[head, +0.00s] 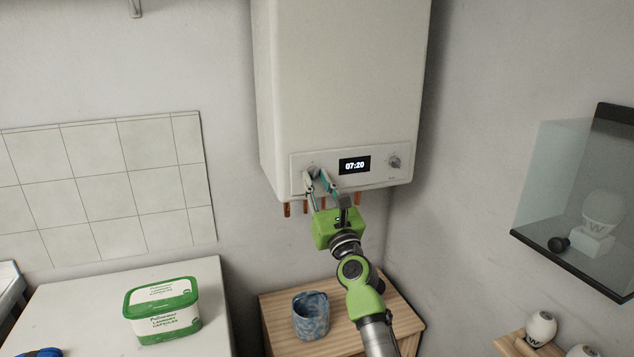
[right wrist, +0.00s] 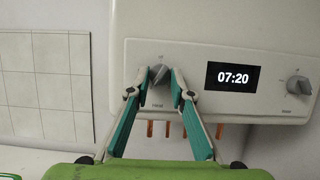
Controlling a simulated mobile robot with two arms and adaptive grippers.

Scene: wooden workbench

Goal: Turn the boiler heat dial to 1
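The white boiler (head: 340,80) hangs on the wall. Its front panel has a left dial (right wrist: 158,73) and a right dial (head: 394,162), which also shows in the right wrist view (right wrist: 298,87). The fingers partly hide the dial in the head view. My left gripper is out of view.
A display (head: 355,165) reading 07:20 sits between the dials. Copper pipes (right wrist: 154,129) stick out below the boiler. A blue cup (head: 311,315) stands on a wooden table below; a green-and-white tub (head: 162,311) is at lower left. A glass-fronted wall case (head: 570,190) is at right.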

